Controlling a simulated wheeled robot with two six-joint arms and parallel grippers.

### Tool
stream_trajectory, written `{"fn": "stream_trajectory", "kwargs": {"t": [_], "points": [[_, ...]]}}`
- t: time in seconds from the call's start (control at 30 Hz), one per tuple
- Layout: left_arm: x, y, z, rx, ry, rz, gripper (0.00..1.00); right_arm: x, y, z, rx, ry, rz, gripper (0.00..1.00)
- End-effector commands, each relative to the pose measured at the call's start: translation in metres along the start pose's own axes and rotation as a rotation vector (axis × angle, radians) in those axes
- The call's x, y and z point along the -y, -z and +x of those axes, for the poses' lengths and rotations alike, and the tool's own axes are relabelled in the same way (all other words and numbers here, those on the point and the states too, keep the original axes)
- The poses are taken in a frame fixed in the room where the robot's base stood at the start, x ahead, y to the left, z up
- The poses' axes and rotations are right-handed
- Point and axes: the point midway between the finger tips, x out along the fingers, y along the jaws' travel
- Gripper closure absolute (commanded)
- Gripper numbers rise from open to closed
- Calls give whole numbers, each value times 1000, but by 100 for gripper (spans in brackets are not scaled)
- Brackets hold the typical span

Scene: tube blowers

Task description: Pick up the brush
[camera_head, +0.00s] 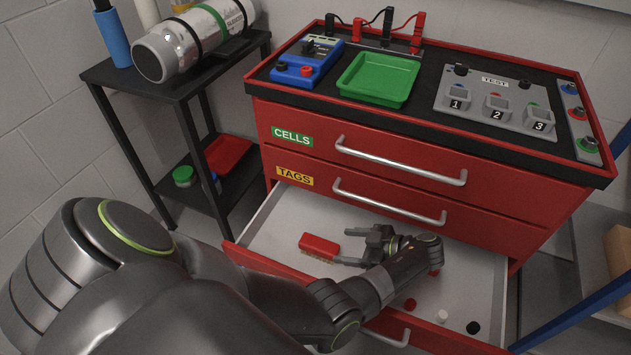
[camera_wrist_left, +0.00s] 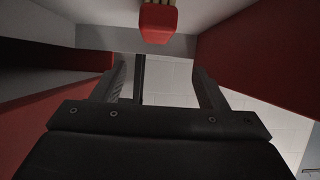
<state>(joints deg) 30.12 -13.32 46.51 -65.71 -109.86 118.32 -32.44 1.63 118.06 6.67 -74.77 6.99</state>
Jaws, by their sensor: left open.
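The brush (camera_head: 319,246) has a red back with pale bristles along its lower edge. It lies inside the open bottom drawer (camera_head: 284,215), toward the drawer's left side. My left gripper (camera_head: 346,247) is inside the drawer just right of the brush. Its fingers are apart, point toward the brush and hold nothing. In the left wrist view the red end of the brush (camera_wrist_left: 158,22) shows at the top centre, beyond the open fingers of my left gripper (camera_wrist_left: 160,76). My right gripper is not in view.
Red, white and black discs (camera_head: 442,316) lie at the drawer's right. Above are the shut TAGS drawer (camera_head: 294,176) and CELLS drawer (camera_head: 292,137) with protruding handles. A black side table (camera_head: 183,88) stands left. A blue bar (camera_head: 575,315) crosses the lower right.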

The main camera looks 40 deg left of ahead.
Motion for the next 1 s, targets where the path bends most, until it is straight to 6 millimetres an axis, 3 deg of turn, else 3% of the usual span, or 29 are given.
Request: {"fn": "stream_trajectory", "kwargs": {"t": [0.03,0.17,0.27,0.6,0.87,1.0], "points": [[-1,-16,-6,18,-5,8,34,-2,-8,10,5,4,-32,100],[-3,-25,-19,43,-11,23,34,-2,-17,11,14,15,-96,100],[-3,-26,-17,49,-11,29,34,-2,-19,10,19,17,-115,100],[-3,-26,37,49,-11,30,34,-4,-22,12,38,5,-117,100],[-3,-24,52,50,-11,29,34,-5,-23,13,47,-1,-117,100],[0,-19,71,47,-10,29,34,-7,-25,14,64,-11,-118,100]]}}
